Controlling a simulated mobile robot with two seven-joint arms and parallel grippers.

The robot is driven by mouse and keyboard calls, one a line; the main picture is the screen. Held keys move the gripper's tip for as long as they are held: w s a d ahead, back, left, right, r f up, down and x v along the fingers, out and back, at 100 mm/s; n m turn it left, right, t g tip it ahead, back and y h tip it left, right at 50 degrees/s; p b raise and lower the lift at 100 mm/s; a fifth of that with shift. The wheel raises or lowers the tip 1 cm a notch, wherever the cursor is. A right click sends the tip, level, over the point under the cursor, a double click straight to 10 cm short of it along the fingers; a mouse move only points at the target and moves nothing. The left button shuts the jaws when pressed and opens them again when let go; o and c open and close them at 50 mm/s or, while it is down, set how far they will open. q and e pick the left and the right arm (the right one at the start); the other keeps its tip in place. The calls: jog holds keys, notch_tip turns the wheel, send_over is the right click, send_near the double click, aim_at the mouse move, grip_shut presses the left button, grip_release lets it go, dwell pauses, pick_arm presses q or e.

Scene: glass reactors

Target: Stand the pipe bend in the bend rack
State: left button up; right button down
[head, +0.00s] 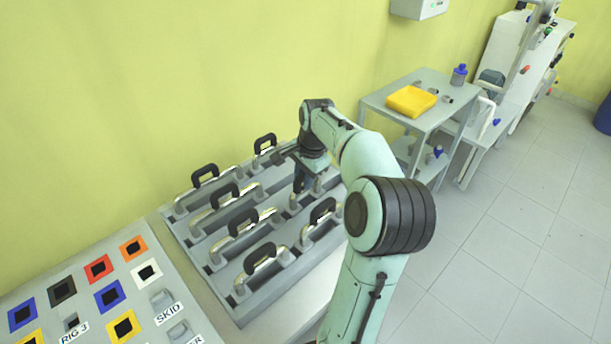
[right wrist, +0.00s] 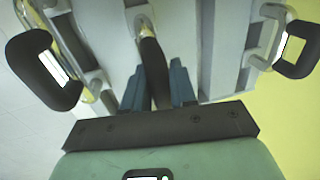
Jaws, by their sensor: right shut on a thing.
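The bend rack (head: 222,283) is a grey slotted stand beside the yellow wall. Several shiny pipe bends with black loop handles stand in it, such as one at the front (head: 260,257). My right gripper (head: 301,188) points down over the rack's right rear part. In the right wrist view, its two blue-grey fingers (right wrist: 157,92) are shut on the black handle of a pipe bend (right wrist: 143,22). That bend's metal part is at the rack's surface; whether it is fully seated is hidden. My left gripper is not in view.
A panel with coloured square sockets (head: 72,320) lies at the front left. A grey trolley (head: 374,101) with a yellow tray (head: 411,101) and a blue-capped bottle (head: 459,75) stands to the right. Neighbouring handles (right wrist: 45,70) stand close to my gripper.

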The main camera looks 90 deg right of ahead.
jog(key=shift+f, duration=0.25)
dwell(0.8)
jog(key=c, duration=0.8)
grip_release()
jog(key=shift+r, duration=0.1)
jog(key=shift+r+p, duration=0.85)
jog(key=shift+r, duration=0.25)
jog(key=shift+r+p, duration=1.1)
jog(key=shift+r, duration=0.15)
jog(key=shift+r+p, duration=1.8)
jog(key=shift+r, duration=0.3)
